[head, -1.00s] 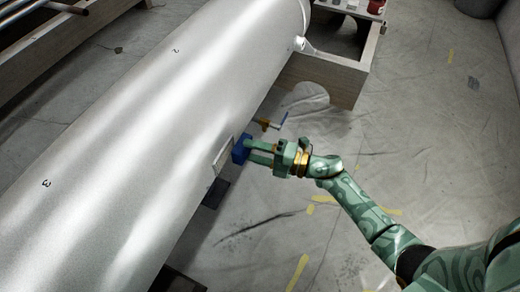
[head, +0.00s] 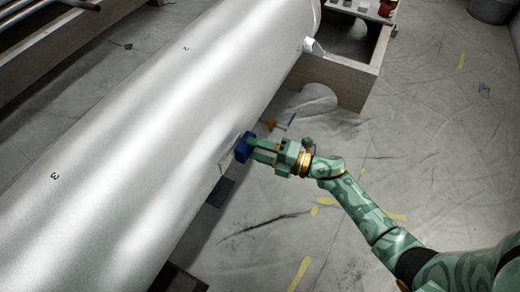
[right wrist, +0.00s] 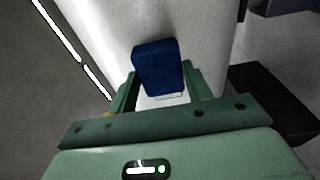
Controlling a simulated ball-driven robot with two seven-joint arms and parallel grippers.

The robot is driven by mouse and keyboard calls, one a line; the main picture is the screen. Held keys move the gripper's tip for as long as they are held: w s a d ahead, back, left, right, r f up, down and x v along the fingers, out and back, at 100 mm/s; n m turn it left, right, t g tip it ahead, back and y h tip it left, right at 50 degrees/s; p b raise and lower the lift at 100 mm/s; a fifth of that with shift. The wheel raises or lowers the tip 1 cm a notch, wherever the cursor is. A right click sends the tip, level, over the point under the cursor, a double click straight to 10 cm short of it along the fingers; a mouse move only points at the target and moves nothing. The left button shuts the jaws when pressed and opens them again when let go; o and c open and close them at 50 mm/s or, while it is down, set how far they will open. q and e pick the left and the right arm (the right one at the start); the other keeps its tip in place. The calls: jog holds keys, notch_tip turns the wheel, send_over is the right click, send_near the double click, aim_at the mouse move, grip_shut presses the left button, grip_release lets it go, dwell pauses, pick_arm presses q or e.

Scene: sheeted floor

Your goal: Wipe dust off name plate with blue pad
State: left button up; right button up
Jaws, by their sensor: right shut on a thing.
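The blue pad (head: 243,147) is a small block at the side of the big silver cylinder (head: 130,125). My right gripper (head: 254,150) is shut on it, with a finger on either side in the right wrist view. The pad also shows there, in front of the pale cylinder wall (right wrist: 157,66). The name plate (head: 225,163) is a thin, pale-edged plate on the cylinder's side. The pad overlaps its upper part in the head view; whether they touch is hard to tell. Dust cannot be made out. My left gripper is out of view.
A wooden cradle (head: 345,82) supports the cylinder at the back.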

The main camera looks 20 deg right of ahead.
aim_at(245, 160)
jog(key=shift+w+a, duration=0.2)
jog(key=shift+w, duration=0.05)
jog(key=shift+s+a+r+p, duration=0.15)
jog(key=shift+s+a+p, duration=0.4)
jog(key=shift+s+a, duration=0.85)
jog(key=shift+a, duration=0.2)
jog(key=shift+s+a+p, duration=0.3)
jog(key=shift+s+a, duration=0.25)
jog(key=shift+a, duration=0.25)
jog(key=shift+s+a+p, duration=0.3)
jog(key=shift+s+a, duration=0.2)
jog(key=shift+a, duration=0.3)
jog(key=shift+w+d+b, duration=0.25)
jog(key=shift+w+d, duration=0.4)
jog(key=shift+d, duration=0.2)
jog(key=shift+w+d+b, duration=0.2)
jog(key=shift+w+d, duration=0.4)
jog(key=shift+d, duration=0.25)
jog(key=shift+w+d+f+b, duration=0.2)
jog(key=shift+w+d+b, duration=0.3)
jog(key=shift+w+d, duration=0.7)
jog(key=shift+d, duration=0.2)
jog(key=shift+w+d+r, duration=0.1)
jog(key=shift+w+r, duration=0.05)
jog(key=shift+r, duration=0.05)
